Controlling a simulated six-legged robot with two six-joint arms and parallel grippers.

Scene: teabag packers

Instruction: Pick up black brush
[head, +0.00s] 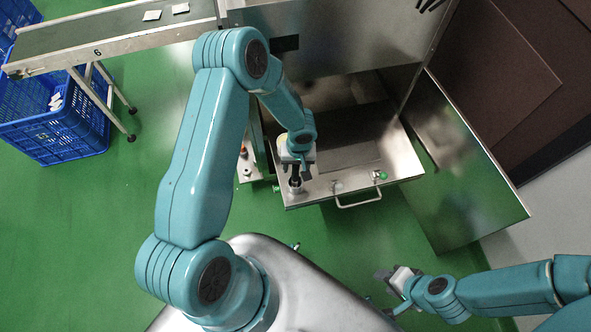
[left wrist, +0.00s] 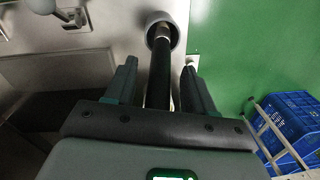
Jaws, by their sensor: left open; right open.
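The black brush (left wrist: 160,72) lies between the two fingers of my left gripper (left wrist: 157,85) in the left wrist view, with a gap on each side. Its far end sits in a round grey holder (left wrist: 176,38). In the head view, my left gripper (head: 296,162) is over the left front corner of the metal drawer, and the brush (head: 295,180) shows as a short dark piece above the holder (head: 296,188). The left gripper is open. My right gripper (head: 391,279) is open and empty, over the green floor at the lower right.
The metal drawer (head: 345,185) has a front handle (head: 358,203) and a green knob (head: 379,175). A metal panel (head: 450,165) stands to its right. A conveyor (head: 110,32) and a blue crate (head: 65,125) are at the left. The green floor in front is clear.

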